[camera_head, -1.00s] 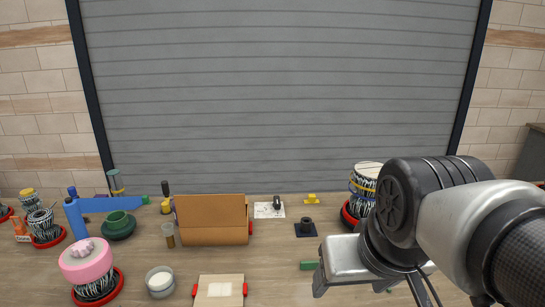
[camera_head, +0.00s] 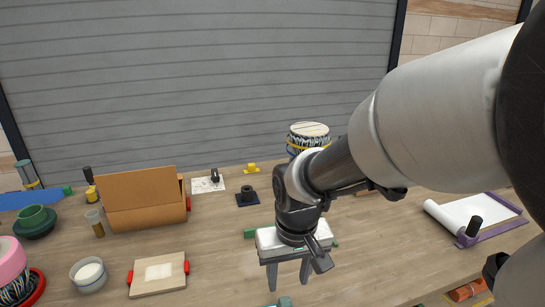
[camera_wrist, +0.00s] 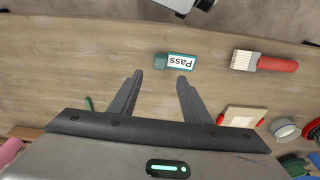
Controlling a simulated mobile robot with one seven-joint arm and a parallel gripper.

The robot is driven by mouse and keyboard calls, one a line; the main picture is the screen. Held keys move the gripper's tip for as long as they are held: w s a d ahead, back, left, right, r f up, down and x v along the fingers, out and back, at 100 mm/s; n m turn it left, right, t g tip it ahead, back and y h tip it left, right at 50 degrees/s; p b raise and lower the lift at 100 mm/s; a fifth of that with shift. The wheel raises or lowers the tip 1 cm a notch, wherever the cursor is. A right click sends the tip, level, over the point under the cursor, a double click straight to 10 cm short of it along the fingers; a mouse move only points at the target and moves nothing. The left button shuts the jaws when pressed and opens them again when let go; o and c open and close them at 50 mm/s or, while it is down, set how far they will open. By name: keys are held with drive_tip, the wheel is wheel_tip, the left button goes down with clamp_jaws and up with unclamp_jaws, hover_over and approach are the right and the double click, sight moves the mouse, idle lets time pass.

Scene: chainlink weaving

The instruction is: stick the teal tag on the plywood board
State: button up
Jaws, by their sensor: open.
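The teal tag (camera_wrist: 181,60), with a white face reading "Pass", lies on the wooden table just beyond my fingertips in the wrist view. A teal piece (camera_head: 284,302) shows at the bottom edge of the head view, mostly cut off. The plywood board (camera_head: 158,274) lies flat at the lower left, with a pale square on its face and red pieces at its sides; it also shows at the right of the wrist view (camera_wrist: 231,115). My gripper (camera_head: 288,280) points down, open and empty, to the right of the board; its two fingers (camera_wrist: 160,76) are apart, with bare table between them.
A brush with a red handle (camera_wrist: 278,64) lies right of the tag. A cardboard box (camera_head: 145,215), a bowl of white stuff (camera_head: 89,274) and a pink-topped pot (camera_head: 10,262) stand left. A paper on a purple base (camera_head: 475,212) lies right. Table around my gripper is mostly clear.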

sight(285, 301)
drive_tip(key=f, duration=0.5)
drive_tip(key=w+f+b, duration=0.1)
drive_tip(key=f, duration=0.2)
drive_tip(key=shift+a+f, duration=0.15)
drive_tip(key=shift+f, duration=0.2)
clamp_jaws()
